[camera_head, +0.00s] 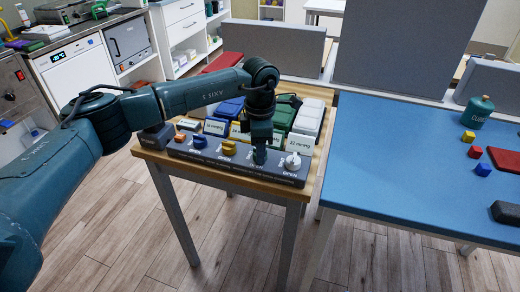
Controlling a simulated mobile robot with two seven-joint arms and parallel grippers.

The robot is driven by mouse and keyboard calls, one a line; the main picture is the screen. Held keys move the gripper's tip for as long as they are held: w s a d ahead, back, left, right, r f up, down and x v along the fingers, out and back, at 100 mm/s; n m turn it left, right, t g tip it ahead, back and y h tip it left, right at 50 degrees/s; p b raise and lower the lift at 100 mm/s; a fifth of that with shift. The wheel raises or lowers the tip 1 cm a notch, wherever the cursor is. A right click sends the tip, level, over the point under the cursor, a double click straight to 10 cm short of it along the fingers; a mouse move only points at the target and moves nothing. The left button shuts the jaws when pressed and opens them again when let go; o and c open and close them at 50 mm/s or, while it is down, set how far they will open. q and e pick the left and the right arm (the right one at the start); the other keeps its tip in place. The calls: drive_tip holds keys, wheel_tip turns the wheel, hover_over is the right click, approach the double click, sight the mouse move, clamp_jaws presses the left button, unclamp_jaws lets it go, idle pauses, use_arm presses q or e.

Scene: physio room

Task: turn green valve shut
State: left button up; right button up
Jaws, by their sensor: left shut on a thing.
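A dark grey valve panel (220,165) lies along the front edge of a small wooden table. Orange (180,138), blue (198,141), yellow (228,148) and white (292,161) valve knobs stand in a row on it, with "OPEN" printed by several of them. My left gripper (259,156) points down at the spot between the yellow and white knobs, shut on the knob there. That knob, by its place the green valve, is almost wholly hidden by the fingers, so its turn cannot be read. My right gripper is out of view.
Label cards and coloured blocks, among them a green one (285,115) and a white one (309,117), stand right behind the knobs. A blue-topped table (400,160) with a green bottle (477,112) and small blocks is at the right. Wooden floor (130,230) is clear in front.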

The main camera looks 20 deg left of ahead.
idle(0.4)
use_arm(q)
drive_tip(key=o, duration=1)
drive_tip(key=shift+c, duration=0.2)
drive_tip(key=shift+r, duration=0.1)
wheel_tip(320, 180, up, 13)
